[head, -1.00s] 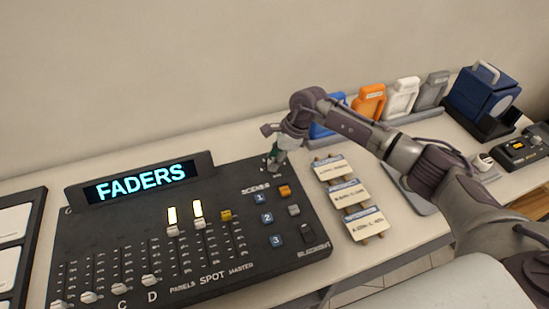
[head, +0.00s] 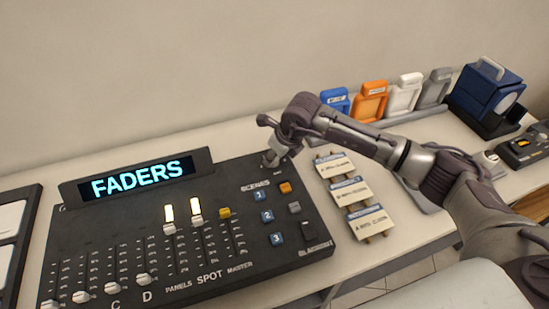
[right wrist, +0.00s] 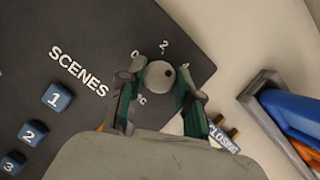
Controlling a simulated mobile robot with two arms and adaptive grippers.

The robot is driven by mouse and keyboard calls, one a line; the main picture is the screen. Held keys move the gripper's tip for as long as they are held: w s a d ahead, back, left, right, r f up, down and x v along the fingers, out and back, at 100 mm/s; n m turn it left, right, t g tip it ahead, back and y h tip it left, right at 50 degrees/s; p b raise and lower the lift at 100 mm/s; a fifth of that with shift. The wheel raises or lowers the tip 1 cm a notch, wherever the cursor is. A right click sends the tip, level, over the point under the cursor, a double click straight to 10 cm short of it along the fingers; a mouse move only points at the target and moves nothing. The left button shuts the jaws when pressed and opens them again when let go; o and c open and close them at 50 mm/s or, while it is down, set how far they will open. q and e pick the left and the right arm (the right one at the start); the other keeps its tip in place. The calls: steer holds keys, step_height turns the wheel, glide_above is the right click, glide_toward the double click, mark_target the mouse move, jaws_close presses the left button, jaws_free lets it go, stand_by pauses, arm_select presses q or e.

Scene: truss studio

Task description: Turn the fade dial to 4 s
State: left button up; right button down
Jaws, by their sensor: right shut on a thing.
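The fade dial (right wrist: 160,75) is a round pale knob at the top right corner of the black lighting console (head: 110,215). A dark dot shows on the right part of its top in the right wrist view. White marks beside it read 0 and 2, and other marks are hidden by a finger. My right gripper (head: 269,159) is down at this corner in the head view. In the right wrist view its green fingers (right wrist: 157,97) stand on both sides of the dial and are shut on it. My left gripper is not in view.
Scene buttons (head: 266,217) 1, 2 and 3 lie just in front of the dial. Label cards (head: 350,191) lie right of the console. Coloured holders (head: 370,102) and a blue box (head: 488,90) stand behind. The console's screen (head: 137,178) reads FADERS.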

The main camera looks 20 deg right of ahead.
steer(key=shift+m+h+b, duration=0.4)
steer(key=shift+m+b, duration=0.15)
steer(key=shift+m, duration=0.55)
steer(key=c, duration=0.8)
jaws_free()
steer(key=v, duration=1.2)
steer(key=shift+s, duration=0.2)
